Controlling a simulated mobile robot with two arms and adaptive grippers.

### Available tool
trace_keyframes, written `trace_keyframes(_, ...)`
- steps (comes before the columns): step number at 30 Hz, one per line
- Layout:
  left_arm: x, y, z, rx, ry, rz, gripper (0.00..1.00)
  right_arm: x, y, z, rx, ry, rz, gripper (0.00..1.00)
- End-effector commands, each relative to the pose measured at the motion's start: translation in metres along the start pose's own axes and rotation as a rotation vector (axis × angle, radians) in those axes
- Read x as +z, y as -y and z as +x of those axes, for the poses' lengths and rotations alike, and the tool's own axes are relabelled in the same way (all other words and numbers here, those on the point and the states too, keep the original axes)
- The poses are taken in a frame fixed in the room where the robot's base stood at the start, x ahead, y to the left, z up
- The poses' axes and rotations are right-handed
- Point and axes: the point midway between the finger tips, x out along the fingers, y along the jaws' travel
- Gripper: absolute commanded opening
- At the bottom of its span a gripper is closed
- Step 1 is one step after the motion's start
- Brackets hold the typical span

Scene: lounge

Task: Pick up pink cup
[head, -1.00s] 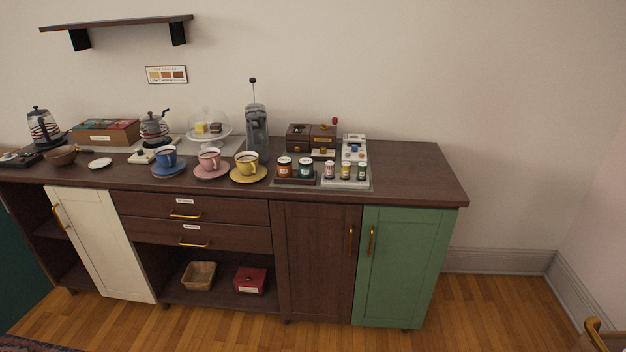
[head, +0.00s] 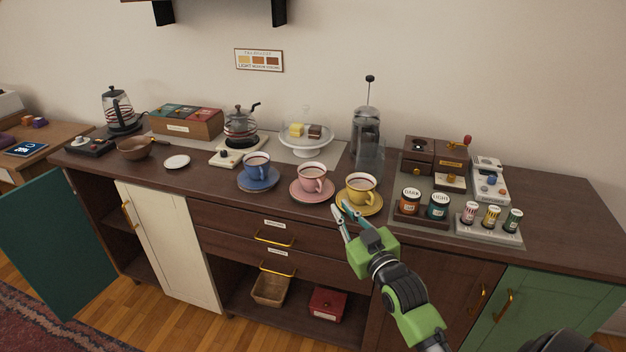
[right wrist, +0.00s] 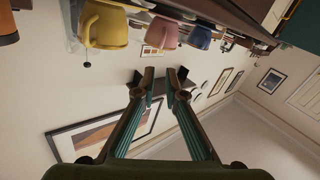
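The pink cup (head: 311,176) stands upright on its pink saucer (head: 299,196) near the counter's front edge, between the blue cup (head: 256,168) and the yellow cup (head: 360,187). Its handle faces the front right. My right gripper (head: 341,208) is open and empty at the counter's front edge, in front of the yellow cup and right of the pink cup. The right wrist view looks upside down; the pink cup (right wrist: 163,34) shows at the top, beyond the open fingertips (right wrist: 162,74). My left gripper is not in view.
A glass cake stand (head: 306,139) and a French press (head: 367,138) stand behind the cups. A rack of jars (head: 423,208) lies to the right, with small bottles (head: 491,216) beside it. A small white plate (head: 177,161) lies on the left. An open green door (head: 58,241) hangs at the left.

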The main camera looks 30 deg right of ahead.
Motion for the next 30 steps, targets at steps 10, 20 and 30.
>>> trace_keyframes(10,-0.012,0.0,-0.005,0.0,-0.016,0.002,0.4,0.0,0.0,0.062,0.0,0.0,0.001,0.11)
trace_keyframes(20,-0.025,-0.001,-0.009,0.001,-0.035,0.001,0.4,0.001,0.001,0.086,-0.001,0.002,0.002,0.11)
trace_keyframes(30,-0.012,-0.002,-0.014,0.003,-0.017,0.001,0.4,0.004,0.001,0.124,-0.001,0.002,0.0,0.11)
